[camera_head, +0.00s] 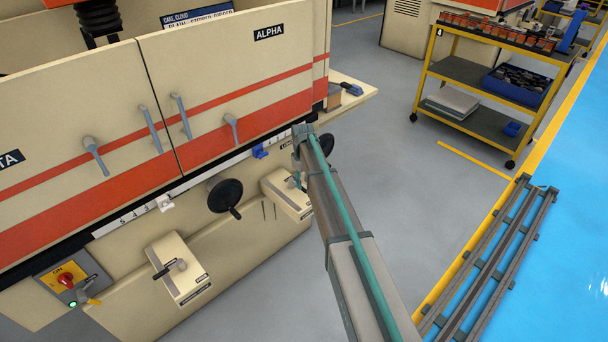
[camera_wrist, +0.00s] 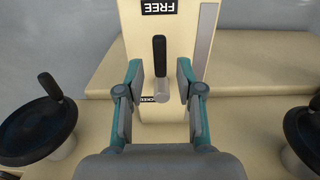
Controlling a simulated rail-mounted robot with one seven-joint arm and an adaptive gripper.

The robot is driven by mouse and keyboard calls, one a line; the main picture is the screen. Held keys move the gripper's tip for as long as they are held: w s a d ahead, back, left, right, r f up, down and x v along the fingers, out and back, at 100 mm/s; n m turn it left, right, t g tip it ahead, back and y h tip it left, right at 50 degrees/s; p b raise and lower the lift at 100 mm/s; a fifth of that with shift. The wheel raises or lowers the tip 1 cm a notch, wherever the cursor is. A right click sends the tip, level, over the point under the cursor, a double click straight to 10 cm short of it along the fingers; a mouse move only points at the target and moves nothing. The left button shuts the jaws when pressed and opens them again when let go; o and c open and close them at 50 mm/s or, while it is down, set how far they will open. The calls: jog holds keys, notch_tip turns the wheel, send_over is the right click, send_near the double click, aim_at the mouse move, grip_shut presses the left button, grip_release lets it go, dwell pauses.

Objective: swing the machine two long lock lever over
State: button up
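In the wrist view a lock lever (camera_wrist: 160,62) with a black grip and a grey hub stands on a cream housing (camera_wrist: 209,18). The lever's grip points up the picture, toward a FREE label (camera_wrist: 172,6). A second label by the hub is partly hidden. My gripper (camera_wrist: 160,75) is open, with one teal finger on each side of the lever, apart from it. In the head view my gripper (camera_head: 298,178) is at the right-hand cream housing (camera_head: 290,200) on the machine front, under the ALPHA panel. My arm hides part of it.
A black handwheel (camera_head: 225,195) is left of that housing, and another lever box (camera_head: 180,272) is farther left. In the wrist view, handwheels show at left (camera_wrist: 40,128) and right (camera_wrist: 302,133). A yellow cart (camera_head: 480,75) stands back right. Grey floor (camera_head: 410,190) is clear.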

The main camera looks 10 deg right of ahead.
aim_at(303, 188)
jog(key=shift+f+b, duration=0.65)
jog(key=shift+f, duration=0.9)
jog(key=shift+f, duration=0.3)
grip_shut()
